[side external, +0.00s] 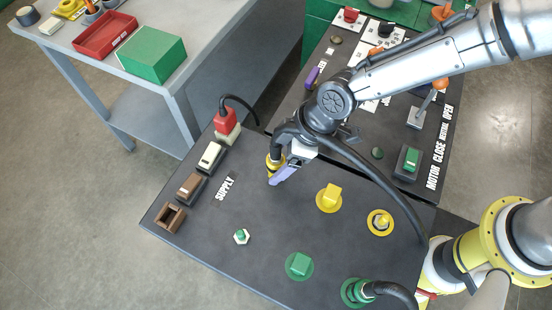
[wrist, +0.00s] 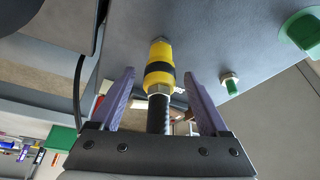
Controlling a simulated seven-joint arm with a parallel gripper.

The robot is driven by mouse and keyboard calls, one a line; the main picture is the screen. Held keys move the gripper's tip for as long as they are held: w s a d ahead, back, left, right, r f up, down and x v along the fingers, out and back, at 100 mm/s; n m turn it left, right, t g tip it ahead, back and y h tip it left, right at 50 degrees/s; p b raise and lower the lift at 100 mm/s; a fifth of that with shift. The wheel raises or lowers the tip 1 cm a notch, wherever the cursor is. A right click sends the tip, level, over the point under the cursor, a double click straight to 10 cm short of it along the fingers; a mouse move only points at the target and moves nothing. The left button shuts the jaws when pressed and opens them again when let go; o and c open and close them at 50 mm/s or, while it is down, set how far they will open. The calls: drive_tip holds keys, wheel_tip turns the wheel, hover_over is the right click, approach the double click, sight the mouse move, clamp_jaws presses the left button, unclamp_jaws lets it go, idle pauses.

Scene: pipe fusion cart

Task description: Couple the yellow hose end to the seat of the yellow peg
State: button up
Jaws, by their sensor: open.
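The yellow hose end (wrist: 160,58), with a black band, stands between my gripper's purple fingers in the wrist view. Its black hose runs back between them. In the side view the hose end (side external: 273,164) is beside my gripper (side external: 277,178), partly hidden by it. My gripper (wrist: 161,73) is open, with a gap on each side of the hose end. The hose end's tip is close to the dark panel; I cannot tell whether it touches. A yellow peg (side external: 381,221) in a hex nut inside a yellow ring is to the right, with nothing on it.
A yellow block on a disc (side external: 329,196) lies between my gripper and the yellow peg. A green peg (side external: 241,236), a green block (side external: 299,264) and a green hose end (side external: 356,291) are nearer.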

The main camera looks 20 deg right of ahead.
drive_tip(key=v, duration=1.2)
drive_tip(key=shift+d, duration=0.15)
